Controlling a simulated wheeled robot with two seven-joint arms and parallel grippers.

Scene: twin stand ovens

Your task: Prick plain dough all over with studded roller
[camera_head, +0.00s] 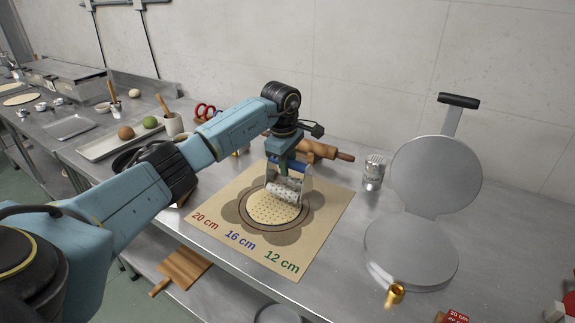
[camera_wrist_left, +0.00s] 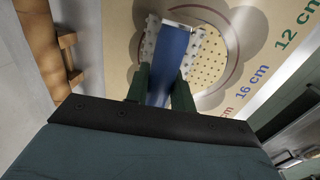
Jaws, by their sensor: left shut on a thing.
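The round dough (camera_head: 272,208) lies flat on the brown paper mat (camera_head: 318,238) with printed size rings. Rows of small prick holes show over its visible surface. My left gripper (camera_head: 283,163) is shut on the blue handle of the studded roller (camera_head: 284,190). The white studded drum is over the back part of the dough and hides some of it; I cannot tell whether it touches. In the left wrist view the blue handle (camera_wrist_left: 170,65) runs between the green fingers, and pricked dough (camera_wrist_left: 210,68) shows beside the drum. My right gripper is not in view.
A wooden rolling pin (camera_head: 325,151) lies behind the mat. A metal shaker (camera_head: 373,171) and an open round press (camera_head: 412,250) stand to the right, with a small brass piece (camera_head: 395,294) in front.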

